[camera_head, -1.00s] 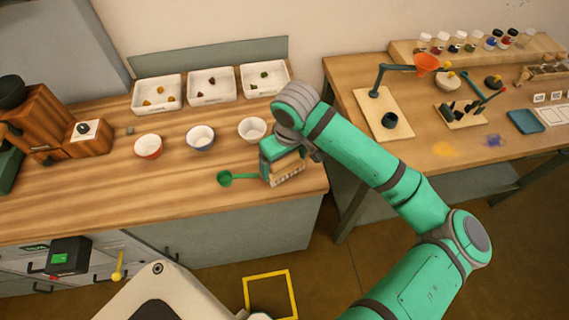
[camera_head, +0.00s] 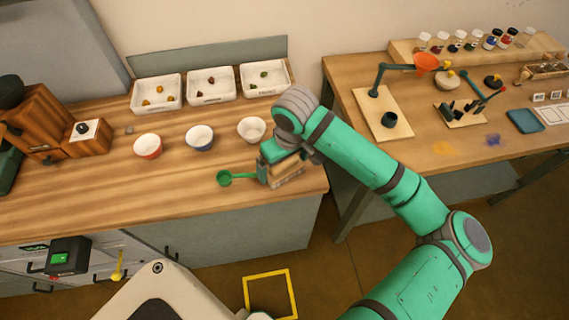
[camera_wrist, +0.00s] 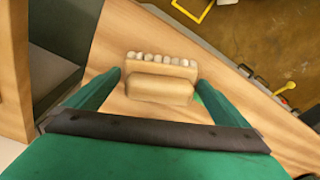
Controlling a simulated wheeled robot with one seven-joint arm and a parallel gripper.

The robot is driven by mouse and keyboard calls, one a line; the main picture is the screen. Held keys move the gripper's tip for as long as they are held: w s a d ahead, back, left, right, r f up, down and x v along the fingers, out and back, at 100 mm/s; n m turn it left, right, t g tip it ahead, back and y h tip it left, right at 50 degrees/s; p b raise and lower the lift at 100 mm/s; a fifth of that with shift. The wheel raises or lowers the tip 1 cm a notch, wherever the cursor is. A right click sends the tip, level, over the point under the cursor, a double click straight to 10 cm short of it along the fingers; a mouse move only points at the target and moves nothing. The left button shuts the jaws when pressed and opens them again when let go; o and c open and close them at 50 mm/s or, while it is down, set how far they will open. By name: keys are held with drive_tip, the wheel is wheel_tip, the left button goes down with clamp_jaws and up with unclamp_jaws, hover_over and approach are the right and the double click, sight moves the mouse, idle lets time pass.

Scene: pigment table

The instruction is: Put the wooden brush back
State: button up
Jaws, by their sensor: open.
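The wooden brush (camera_wrist: 160,88) shows in the wrist view as a pale wooden block with a row of whitish bristle tufts along one side. It is at the front right of the left counter (camera_head: 80,205). In the head view the brush (camera_head: 287,173) is partly hidden by my gripper (camera_head: 278,158). In the wrist view my gripper (camera_wrist: 159,80) is open, with one finger on each side of the brush. Small gaps seem to show between the fingers and the brush ends.
A green scoop (camera_head: 226,178) lies just left of my gripper. Three bowls, including a white one (camera_head: 251,130), stand behind, with white trays (camera_head: 265,91) at the back. A wooden grinder (camera_head: 40,125) is at the left. The right table (camera_head: 430,155) holds jars and stands.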

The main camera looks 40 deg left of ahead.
sight(288, 172)
wheel_tip(288, 172, up, 12)
drive_tip(key=d, duration=0.1)
drive_tip(key=shift+s+d, duration=0.3)
idle(0.5)
